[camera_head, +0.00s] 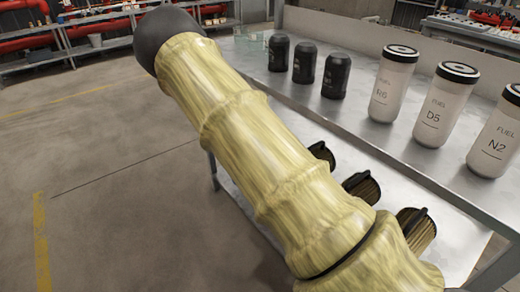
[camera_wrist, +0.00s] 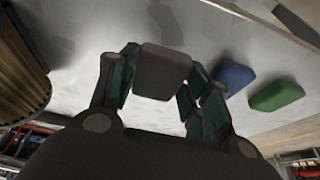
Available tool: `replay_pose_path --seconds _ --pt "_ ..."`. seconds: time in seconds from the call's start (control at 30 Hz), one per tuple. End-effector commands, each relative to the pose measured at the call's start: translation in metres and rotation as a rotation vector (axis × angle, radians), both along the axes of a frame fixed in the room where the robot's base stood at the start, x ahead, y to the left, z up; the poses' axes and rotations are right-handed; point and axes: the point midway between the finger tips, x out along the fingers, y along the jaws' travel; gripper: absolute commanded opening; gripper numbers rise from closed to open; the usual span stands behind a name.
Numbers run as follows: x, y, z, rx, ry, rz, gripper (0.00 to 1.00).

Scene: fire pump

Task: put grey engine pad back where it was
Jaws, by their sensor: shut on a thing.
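The grey engine pad (camera_wrist: 163,72) is a small dark grey block with rounded edges. In the wrist view it sits between the two fingers of my gripper (camera_wrist: 161,84), which is shut on it. A pale grey surface shows behind it; I cannot tell whether the pad touches that surface. A blue pad (camera_wrist: 232,77) and a green pad (camera_wrist: 277,96) lie on this surface, to the right of the held pad. In the head view my own arm crosses the middle, and my gripper and the pads are not visible.
A ribbed brown cylinder (camera_wrist: 20,70) stands at the left in the wrist view. In the head view, black canisters (camera_head: 305,62) and white fuel bottles (camera_head: 393,82) stand on the metal table (camera_head: 345,115). Dark ribbed filters (camera_head: 362,187) sit on its lower shelf. The floor at left is clear.

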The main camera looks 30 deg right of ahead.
Motion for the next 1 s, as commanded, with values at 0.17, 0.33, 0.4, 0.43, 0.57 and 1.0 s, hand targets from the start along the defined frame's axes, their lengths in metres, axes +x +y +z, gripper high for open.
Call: replay_pose_path --seconds 0.17,0.33,0.4,0.43,0.57,1.0 --pt "0.001 -0.008 0.0 0.0 0.0 -0.001 0.14" --pt "0.001 -0.015 -0.017 0.0 0.002 0.0 0.14" --pt "0.001 -0.015 -0.027 0.0 0.002 0.0 0.14" --pt "0.001 -0.015 -0.031 0.0 0.002 0.0 0.14" --pt "0.002 -0.015 -0.035 0.0 0.0 0.0 0.14" --pt "0.001 -0.015 -0.037 0.0 0.0 0.0 0.7"
